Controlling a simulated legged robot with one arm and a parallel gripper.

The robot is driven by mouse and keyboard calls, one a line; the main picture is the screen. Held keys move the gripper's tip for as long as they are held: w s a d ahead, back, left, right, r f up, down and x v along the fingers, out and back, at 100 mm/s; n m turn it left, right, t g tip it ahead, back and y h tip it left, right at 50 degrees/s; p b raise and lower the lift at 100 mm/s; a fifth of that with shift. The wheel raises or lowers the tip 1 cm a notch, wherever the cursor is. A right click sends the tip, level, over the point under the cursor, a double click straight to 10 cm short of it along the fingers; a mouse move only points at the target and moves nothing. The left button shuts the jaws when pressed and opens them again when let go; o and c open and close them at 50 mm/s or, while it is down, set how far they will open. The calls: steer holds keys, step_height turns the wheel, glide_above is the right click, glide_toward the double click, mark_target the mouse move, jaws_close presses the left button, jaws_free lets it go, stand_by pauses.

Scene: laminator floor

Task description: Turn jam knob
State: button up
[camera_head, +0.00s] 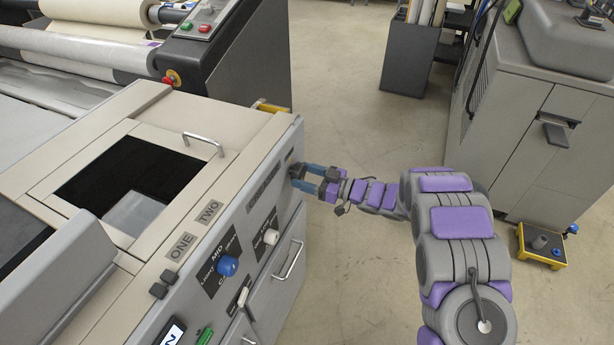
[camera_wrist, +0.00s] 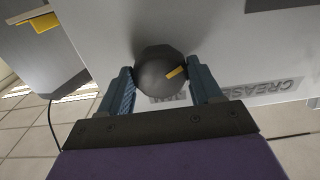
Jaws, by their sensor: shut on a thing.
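The jam knob (camera_wrist: 160,72) is a dark round knob with a yellow mark, on the machine's light grey front panel. In the wrist view it sits between the two blue fingers of my gripper (camera_wrist: 161,85), which is shut on it. In the head view my gripper (camera_head: 306,180) reaches the far right end of the panel (camera_head: 262,180). The knob is mostly hidden there by the fingers. A label beside the knob is partly covered, so its text cannot be read fully.
A blue knob (camera_head: 228,265), a white knob (camera_head: 270,237) and a drawer handle (camera_head: 290,260) sit nearer on the same panel. A grey cabinet (camera_head: 540,120) and a yellow pedal box (camera_head: 541,246) stand at right. The floor between is clear.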

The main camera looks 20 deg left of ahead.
steer(key=shift+n, duration=0.5)
steer(key=o, duration=1)
steer(key=shift+o, duration=0.2)
steer(key=s+d+p, duration=0.1)
steer(key=d+p, duration=0.1)
steer(key=d, duration=1.5)
steer(key=shift+d, duration=0.2)
steer(key=shift+s+f, duration=0.1)
